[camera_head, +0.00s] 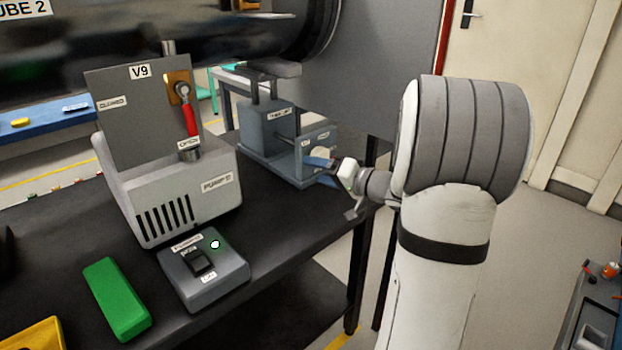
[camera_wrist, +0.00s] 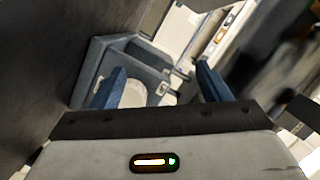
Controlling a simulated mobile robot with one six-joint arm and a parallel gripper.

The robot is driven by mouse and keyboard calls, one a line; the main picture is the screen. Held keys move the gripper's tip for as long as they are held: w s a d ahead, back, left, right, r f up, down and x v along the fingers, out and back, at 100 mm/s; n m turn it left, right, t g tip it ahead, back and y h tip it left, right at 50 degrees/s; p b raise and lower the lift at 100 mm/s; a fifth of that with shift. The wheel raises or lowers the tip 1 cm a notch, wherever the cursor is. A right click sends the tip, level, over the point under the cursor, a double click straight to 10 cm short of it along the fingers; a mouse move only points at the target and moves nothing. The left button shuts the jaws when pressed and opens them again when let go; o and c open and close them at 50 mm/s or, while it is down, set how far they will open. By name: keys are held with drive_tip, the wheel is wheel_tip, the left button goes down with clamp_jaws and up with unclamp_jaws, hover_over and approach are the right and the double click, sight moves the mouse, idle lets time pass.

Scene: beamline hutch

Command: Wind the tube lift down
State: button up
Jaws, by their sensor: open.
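The tube lift (camera_head: 262,128) is a blue-grey unit on the bench, under the end of the dark tube (camera_head: 225,40). Its front box has small labels and a pale round part (camera_head: 320,154), partly hidden by my gripper. My gripper (camera_head: 326,168) is at this front box, reaching in from the right. In the wrist view my gripper (camera_wrist: 160,84) has its two blue fingers wide apart. The pale round part (camera_wrist: 133,94) shows between them, nearer the left finger, with the blue-grey housing (camera_wrist: 92,70) behind. I cannot tell whether a finger touches it.
A valve unit marked V9 (camera_head: 130,110) with a red handle (camera_head: 190,120) stands left of the lift. A switch box (camera_head: 203,272) with a lit green lamp and a green block (camera_head: 116,298) lie in front. The bench edge is below my arm.

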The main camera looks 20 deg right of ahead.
drive_tip(key=d+t, duration=0.1)
drive_tip(key=d, duration=0.1)
drive_tip(key=w+d+f+m+t+h+b, duration=0.1)
drive_tip(key=d, duration=0.1)
drive_tip(key=d+f+h, duration=0.1)
drive_tip(key=d, duration=0.1)
drive_tip(key=shift+w+d+f+t, duration=0.15)
drive_tip(key=shift+w+d+t, duration=0.1)
drive_tip(key=shift+w+t, duration=0.15)
drive_tip(key=b+x, duration=0.1)
drive_tip(key=x, duration=0.6)
drive_tip(key=shift+w, duration=0.25)
drive_tip(key=shift+c, duration=0.3)
drive_tip(key=shift+m, duration=0.3)
drive_tip(key=c, duration=0.9)
